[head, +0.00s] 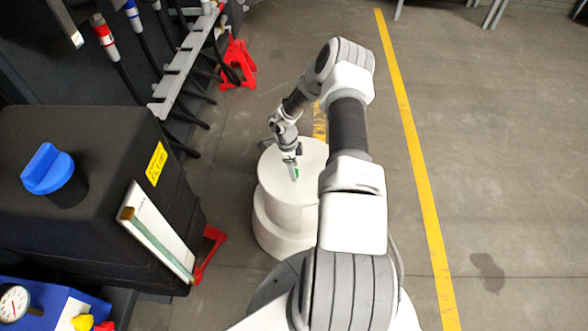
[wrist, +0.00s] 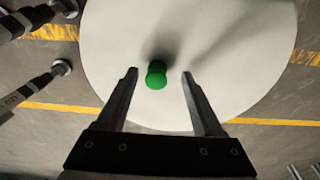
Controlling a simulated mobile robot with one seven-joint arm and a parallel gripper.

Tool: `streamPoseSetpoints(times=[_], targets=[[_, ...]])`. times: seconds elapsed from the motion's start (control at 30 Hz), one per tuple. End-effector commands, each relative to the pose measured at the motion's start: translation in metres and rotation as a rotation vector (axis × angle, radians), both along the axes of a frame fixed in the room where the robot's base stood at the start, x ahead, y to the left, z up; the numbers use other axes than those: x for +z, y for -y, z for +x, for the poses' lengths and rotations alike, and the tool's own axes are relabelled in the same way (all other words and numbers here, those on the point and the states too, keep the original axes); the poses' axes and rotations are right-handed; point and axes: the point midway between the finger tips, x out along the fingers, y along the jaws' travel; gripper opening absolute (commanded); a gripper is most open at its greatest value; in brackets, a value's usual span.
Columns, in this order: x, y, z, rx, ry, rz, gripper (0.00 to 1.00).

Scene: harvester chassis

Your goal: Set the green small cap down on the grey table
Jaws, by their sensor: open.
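The green small cap (wrist: 156,75) shows in the wrist view over the pale round table top (wrist: 230,60), between my fingertips with a gap on each side. It looks to be standing on the table, near a soft dark shadow. In the head view the cap is a small green spot (head: 296,173) beside my gripper (head: 293,174), which points down over the pale grey round table (head: 275,222). My gripper also shows in the wrist view (wrist: 160,74), its two dark fingers spread apart and touching nothing that I can see.
A black tank (head: 100,150) with a blue cap (head: 48,170) stands left of the table. Hoses with red and blue fittings hang from a grey rail (head: 185,70). A red jack stand (head: 237,62) is behind.

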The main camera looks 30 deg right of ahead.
Motion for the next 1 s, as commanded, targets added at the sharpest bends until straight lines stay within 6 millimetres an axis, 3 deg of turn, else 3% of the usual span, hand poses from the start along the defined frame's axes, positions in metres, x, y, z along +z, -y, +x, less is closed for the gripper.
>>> streamPoseSetpoints(times=[0.03,0.1,0.5,0.7,1.0], targets=[[0.02,-0.002,0.003,0.001,0.005,0.0,0.67],[0.039,-0.004,0.004,0.001,0.004,-0.002,0.67],[0.133,-0.017,0.012,0.0,0.004,-0.006,0.67],[0.155,-0.021,0.014,0.001,0.004,-0.007,0.67],[0.159,-0.021,0.014,0.0,0.002,-0.007,0.67]])
